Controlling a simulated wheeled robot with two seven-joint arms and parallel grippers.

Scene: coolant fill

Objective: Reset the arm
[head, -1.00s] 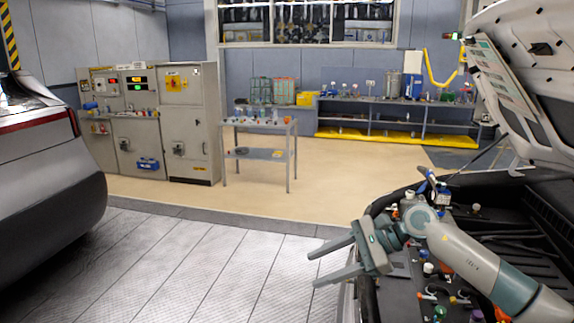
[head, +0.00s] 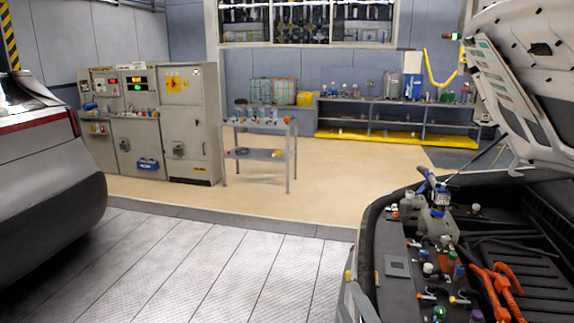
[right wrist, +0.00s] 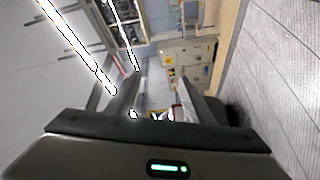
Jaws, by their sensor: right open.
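My right gripper (right wrist: 159,82) shows in the right wrist view. Its two fingers stand apart with nothing between them, only the distant room showing in the gap. In the head view neither of my arms shows. The car's open engine bay (head: 400,292) is at the right, under a raised hood (head: 535,80). A pale grey container (head: 438,226) with a blue-and-dark top stands at the bay's far left corner. My left gripper is in no view.
Orange parts (head: 498,290) and several coloured caps fill the bay. A small metal table (head: 258,124) with bottles stands mid-floor, beside a grey control cabinet (head: 190,110). A second car (head: 45,190) is at the left. The floor between (head: 200,270) is clear.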

